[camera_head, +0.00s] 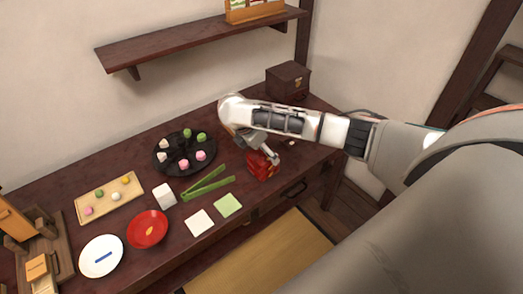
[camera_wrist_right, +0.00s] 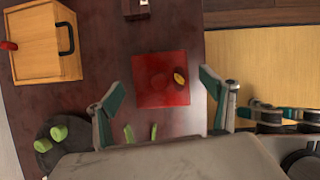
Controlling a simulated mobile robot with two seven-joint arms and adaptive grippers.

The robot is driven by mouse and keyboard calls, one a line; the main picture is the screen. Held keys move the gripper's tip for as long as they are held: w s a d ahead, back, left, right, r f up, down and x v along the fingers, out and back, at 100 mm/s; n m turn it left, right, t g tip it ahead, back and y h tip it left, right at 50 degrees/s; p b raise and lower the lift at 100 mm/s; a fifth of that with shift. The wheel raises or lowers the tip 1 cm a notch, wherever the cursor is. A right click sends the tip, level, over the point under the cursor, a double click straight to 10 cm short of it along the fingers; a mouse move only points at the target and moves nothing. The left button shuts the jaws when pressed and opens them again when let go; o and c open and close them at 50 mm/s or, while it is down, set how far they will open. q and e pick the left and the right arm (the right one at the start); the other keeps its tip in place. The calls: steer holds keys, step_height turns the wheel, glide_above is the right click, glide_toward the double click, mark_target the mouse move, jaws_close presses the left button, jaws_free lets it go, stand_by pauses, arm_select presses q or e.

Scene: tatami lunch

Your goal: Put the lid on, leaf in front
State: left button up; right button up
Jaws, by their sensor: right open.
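A square red lacquer piece (camera_wrist_right: 150,95) with a yellow leaf mark (camera_wrist_right: 179,79) lies on the dark table in the right wrist view. The leaf mark is on the piece's right side there. In the head view the red piece (camera_head: 262,168) is partly hidden by my right gripper (camera_head: 266,152). I cannot tell whether it is a lid alone or a lid on a box. My right gripper (camera_wrist_right: 161,88) is open above it, with one finger on either side, and I see no contact. My left gripper is not in view.
Green tongs (camera_head: 208,188), a black round tray (camera_head: 166,165) of sweets, a red dish (camera_head: 148,242) and a white plate (camera_head: 101,270) stand to the left. A brown box (camera_head: 288,80) stands at the back. The table's front edge is close to the red piece.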

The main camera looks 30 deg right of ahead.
steer(key=w+v, duration=0.1)
steer(key=v, duration=1.1)
steer(key=shift+s, duration=0.45)
steer(key=shift+d, duration=0.1)
